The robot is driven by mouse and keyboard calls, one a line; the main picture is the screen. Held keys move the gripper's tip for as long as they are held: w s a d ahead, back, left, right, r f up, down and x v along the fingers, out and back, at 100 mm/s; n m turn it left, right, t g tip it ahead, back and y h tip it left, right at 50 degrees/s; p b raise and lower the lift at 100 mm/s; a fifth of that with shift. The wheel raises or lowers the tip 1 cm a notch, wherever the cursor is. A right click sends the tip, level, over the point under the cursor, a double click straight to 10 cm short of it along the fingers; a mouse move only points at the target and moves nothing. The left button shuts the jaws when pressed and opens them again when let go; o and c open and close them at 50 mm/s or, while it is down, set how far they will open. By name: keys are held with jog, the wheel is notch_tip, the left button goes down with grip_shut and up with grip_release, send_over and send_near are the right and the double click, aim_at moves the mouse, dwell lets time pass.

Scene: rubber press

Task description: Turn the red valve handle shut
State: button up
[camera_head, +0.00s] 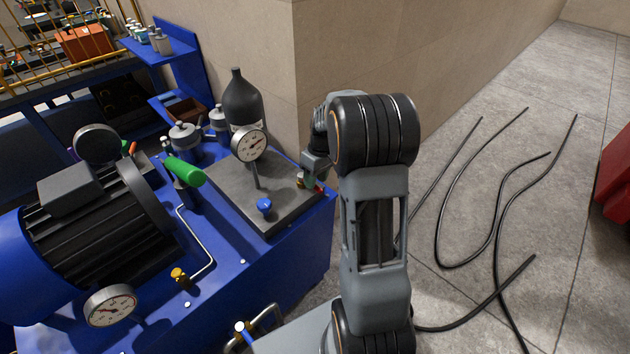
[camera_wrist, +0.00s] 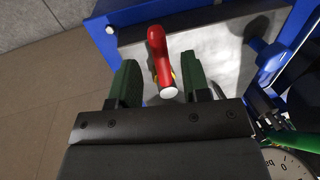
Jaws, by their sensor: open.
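The red valve handle (camera_wrist: 160,58) shows in the wrist view, between the two green fingers of my gripper (camera_wrist: 160,85). The fingers are apart, with a gap on each side of the handle. The handle has a pale round end facing the camera and a bit of yellow behind it. In the head view my gripper (camera_head: 309,180) is low at the right end of the grey plate, beside the brass valve fitting. There the red handle is mostly hidden by my gripper and arm.
A blue knob (camera_head: 264,205) and a pressure gauge (camera_head: 249,145) stand on the grey plate (camera_head: 235,195). A black bottle (camera_head: 243,100) stands behind. A motor (camera_head: 95,215) and a green-handled lever (camera_head: 184,170) are left. Black hoses (camera_head: 497,215) lie on the floor right.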

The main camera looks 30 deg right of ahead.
notch_tip(320, 180, up, 12)
jog(key=d+p, duration=0.1)
jog(key=d, duration=0.1)
jog(key=shift+w+d, duration=0.15)
jog(key=shift+w, duration=0.2)
dwell(0.3)
jog(key=s+a+r+m+t+h+p, duration=0.1)
jog(key=s+a+r+t+p, duration=0.1)
jog(key=s+a+r+p, duration=0.2)
jog(key=s+a+r+m+t+h+p, duration=0.1)
jog(key=s+a+r+p, duration=0.3)
jog(key=s+a, duration=0.6)
jog(key=s+m+t, duration=0.1)
jog(key=s, duration=0.2)
jog(key=shift+s+a, duration=0.25)
jog(key=shift+a, duration=0.15)
dwell(1.2)
